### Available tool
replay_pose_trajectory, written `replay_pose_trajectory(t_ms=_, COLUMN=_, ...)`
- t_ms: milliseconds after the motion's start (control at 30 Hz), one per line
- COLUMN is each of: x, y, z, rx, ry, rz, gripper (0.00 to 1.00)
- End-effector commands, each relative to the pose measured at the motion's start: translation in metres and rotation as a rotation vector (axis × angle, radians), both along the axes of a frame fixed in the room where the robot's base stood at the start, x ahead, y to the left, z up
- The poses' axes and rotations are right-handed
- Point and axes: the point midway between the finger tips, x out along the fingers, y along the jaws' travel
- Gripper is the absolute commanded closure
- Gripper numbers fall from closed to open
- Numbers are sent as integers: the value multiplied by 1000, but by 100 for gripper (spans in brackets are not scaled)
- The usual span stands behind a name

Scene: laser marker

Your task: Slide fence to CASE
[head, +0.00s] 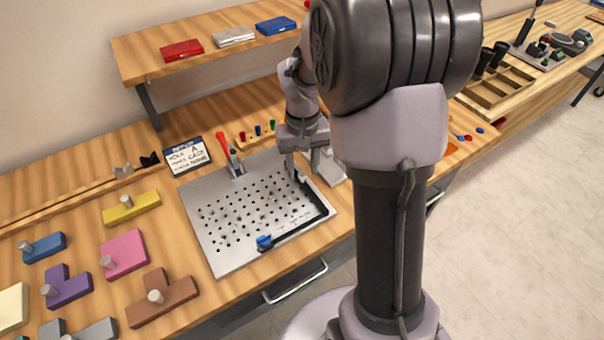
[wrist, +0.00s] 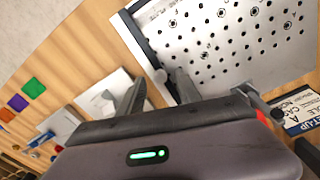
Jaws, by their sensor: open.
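The black fence (head: 312,196) is a bar lying along the right side of the perforated metal plate (head: 225,240). In the wrist view the fence (wrist: 143,45) runs down along the plate's edge to my fingers. I cannot tell whether either finger touches.
A set-up card (head: 187,156) and a red-handled clamp (head: 230,155) stand behind the plate. Colored pegs (head: 258,130) sit in a strip behind it. Several shaped blocks, including a pink one (head: 124,252), cover the bench at left. A shelf (head: 150,55) overhangs the back.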

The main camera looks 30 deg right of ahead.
Motion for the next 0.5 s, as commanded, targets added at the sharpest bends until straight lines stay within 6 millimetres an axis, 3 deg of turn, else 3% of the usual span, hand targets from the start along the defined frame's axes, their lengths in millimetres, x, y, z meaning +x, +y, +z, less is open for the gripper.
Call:
replay_pose_trajectory(t_ms=100, x=0, y=0, z=-8, rx=0, ry=1, rz=0, gripper=59)
replay_pose_trajectory(t_ms=333, x=0, y=0, z=-8, rx=0, ry=1, rz=0, gripper=59)
replay_pose_trajectory(t_ms=500, x=0, y=0, z=-8, rx=0, ry=0, rz=0, gripper=90)
